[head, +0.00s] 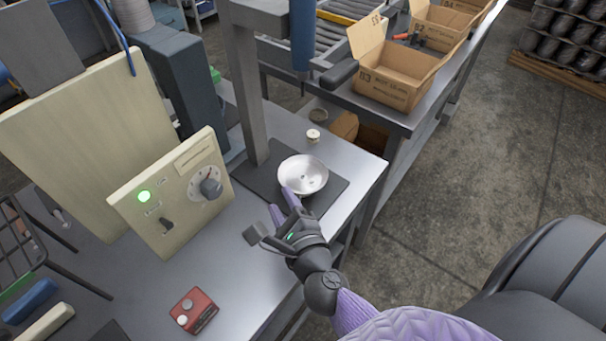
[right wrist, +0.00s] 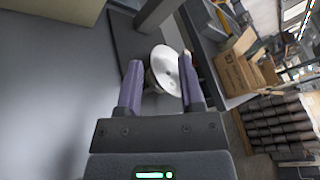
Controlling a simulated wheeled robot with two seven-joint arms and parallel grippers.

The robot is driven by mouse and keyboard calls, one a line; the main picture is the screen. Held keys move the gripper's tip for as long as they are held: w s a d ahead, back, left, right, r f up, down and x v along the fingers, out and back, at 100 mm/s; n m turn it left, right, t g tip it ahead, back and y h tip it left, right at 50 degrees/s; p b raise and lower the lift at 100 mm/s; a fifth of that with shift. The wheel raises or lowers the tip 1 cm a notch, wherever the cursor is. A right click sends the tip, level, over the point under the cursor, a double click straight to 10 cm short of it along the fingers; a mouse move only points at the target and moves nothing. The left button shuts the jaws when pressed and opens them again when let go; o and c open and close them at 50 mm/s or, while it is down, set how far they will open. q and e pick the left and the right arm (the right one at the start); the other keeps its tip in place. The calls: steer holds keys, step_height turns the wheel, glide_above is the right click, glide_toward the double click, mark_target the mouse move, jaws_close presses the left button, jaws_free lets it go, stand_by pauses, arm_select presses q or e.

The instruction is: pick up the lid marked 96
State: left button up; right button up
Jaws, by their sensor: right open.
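A shallow round silver pan (head: 303,174) with small dark spots in its middle sits on a dark square plate (head: 330,193) at the foot of a grey post. A small pale round piece (head: 313,135) stands on the table behind it. I can read no 96 on either, so I cannot tell which thing is the marked lid. My right gripper (head: 284,205) is open, with its purple fingers at the near left of the pan. In the right wrist view the pan (right wrist: 165,72) shows between and beyond the fingers (right wrist: 160,62); contact is unclear. My left gripper is not in view.
A cream control box (head: 172,193) with a dial and green light stands left of the pan. A red button box (head: 194,311) lies on the near table. Cardboard boxes (head: 392,88) stand on the bench at the back right. Bare tabletop lies between the control boxes.

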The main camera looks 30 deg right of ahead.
mark_target(302, 176)
steer(key=d+f+m+g+h, duration=0.1)
steer(key=f+m, duration=0.1)
steer(key=d+f+m+g+h, duration=0.1)
steer(key=f+m, duration=0.1)
steer(key=shift+s+d+g, duration=0.15)
steer(key=shift+d+g, duration=0.05)
steer(key=shift+g, duration=0.1)
steer(key=shift+m, duration=0.3)
steer(key=b+x, duration=0.2)
steer(key=x, duration=0.7)
steer(key=shift+a+b, duration=0.2)
steer(key=shift+b, duration=0.15)
steer(key=shift+w+d, duration=0.1)
steer(key=shift+w, duration=0.15)
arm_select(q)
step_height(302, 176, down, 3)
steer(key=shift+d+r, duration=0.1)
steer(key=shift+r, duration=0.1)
arm_select(e)
steer(key=shift+r, duration=0.1)
